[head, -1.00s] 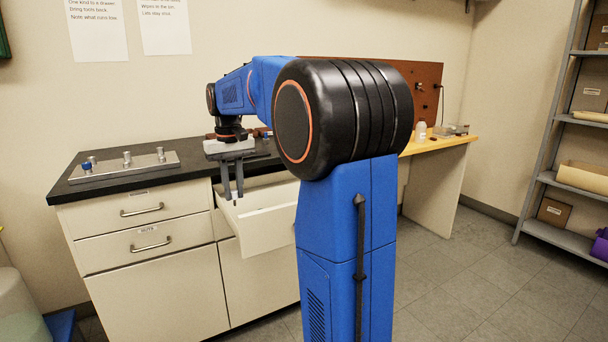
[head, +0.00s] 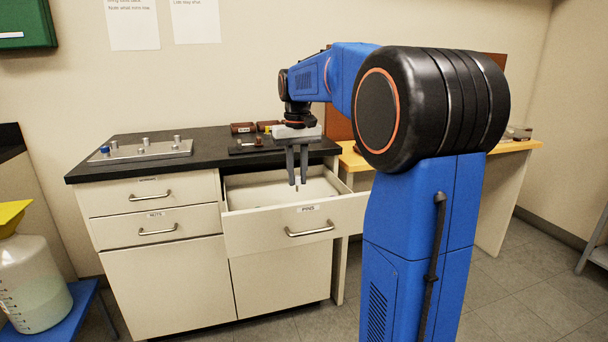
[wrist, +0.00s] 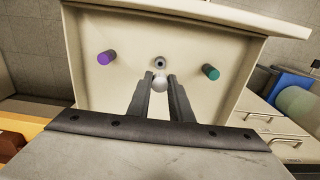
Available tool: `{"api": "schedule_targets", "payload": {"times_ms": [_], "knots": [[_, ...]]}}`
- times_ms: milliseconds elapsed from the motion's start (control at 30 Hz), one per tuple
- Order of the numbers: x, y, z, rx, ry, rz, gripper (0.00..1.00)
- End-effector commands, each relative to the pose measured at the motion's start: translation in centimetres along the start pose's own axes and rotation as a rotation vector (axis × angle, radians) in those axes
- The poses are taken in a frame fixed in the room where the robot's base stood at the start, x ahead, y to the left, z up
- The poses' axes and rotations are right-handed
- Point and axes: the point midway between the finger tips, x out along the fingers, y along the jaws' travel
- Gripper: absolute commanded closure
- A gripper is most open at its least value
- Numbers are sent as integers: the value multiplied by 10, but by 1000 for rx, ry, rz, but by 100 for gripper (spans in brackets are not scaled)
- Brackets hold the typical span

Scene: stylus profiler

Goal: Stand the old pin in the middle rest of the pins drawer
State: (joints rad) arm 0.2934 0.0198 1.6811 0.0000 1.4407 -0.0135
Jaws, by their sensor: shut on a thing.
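The pins drawer (head: 262,228), labelled PINS, is pulled open below the black worktop. My gripper (head: 297,184) points down over it, shut on a small grey pin. In the wrist view the pin (wrist: 160,84) shows as a pale rounded end between the fingertips (wrist: 160,78). The middle rest (wrist: 160,62), a small ring with a dark centre, lies just beyond the pin in that view, and looks empty. Whether the pin touches anything below cannot be told. A purple pin (wrist: 105,58) and a teal pin (wrist: 211,72) stand either side of the middle rest.
A metal plate with several knobs (head: 140,151) lies on the worktop (head: 205,140) at left. Brown blocks (head: 243,128) and a dark tray (head: 252,146) sit behind the drawer. A jug (head: 30,280) stands at lower left.

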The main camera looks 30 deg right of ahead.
Motion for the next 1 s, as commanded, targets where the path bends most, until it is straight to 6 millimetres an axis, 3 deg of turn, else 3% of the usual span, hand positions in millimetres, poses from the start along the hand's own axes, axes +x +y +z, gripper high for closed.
{"api": "schedule_targets", "payload": {"times_ms": [267,700,1000], "knots": [[1,0,2,0,0,0,100],[36,0,2,0,-1,0,100],[49,0,2,0,0,0,100]]}}
